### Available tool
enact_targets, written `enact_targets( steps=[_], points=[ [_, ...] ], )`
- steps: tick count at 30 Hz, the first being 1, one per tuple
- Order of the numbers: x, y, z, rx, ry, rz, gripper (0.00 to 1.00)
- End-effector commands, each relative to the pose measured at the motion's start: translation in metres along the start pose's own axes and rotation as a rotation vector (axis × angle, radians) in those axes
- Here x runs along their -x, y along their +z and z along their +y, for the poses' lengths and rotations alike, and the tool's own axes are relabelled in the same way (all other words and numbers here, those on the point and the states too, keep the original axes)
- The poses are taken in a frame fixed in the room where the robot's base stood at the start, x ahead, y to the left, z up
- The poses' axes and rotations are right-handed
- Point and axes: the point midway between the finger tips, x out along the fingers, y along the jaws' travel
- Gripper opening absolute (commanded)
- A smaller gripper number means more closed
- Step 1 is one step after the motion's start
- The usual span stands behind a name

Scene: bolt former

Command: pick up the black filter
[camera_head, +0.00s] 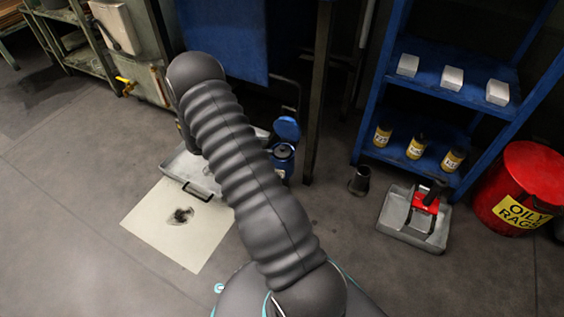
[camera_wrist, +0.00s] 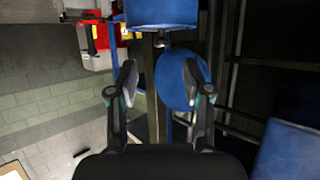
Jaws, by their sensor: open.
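I cannot tell for certain which dark thing is the black filter. A blue canister (camera_head: 282,165) with its round blue lid (camera_head: 287,129) raised stands behind my arm, and its opening looks dark inside. A dark cylinder (camera_head: 360,180) stands on the floor to the right. My gripper (camera_wrist: 158,85) is open in the wrist view, with nothing held between its fingers. A round blue surface (camera_wrist: 180,75) lies beyond the fingers, partly behind the right one. My gripper is hidden in the head view.
A grey tray (camera_head: 195,185) and a stained pale sheet (camera_head: 165,245) lie left of my arm. A grey pan (camera_head: 400,233) holds a red and black thing. A blue shelf (camera_head: 470,97) carries white boxes and yellow-black cans. A red oily rags bin (camera_head: 525,165) stands far right.

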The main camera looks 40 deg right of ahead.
Motion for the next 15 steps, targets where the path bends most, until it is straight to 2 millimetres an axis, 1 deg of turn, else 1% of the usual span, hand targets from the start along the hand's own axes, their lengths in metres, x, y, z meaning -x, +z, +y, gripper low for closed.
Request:
enact_targets(
  steps=[8,15],
  points=[
    [-0.015,0.002,0.0,0.0,0.002,-0.001,0.5],
    [-0.049,0.004,-0.001,0.0,0.004,-0.001,0.5]
  ],
)
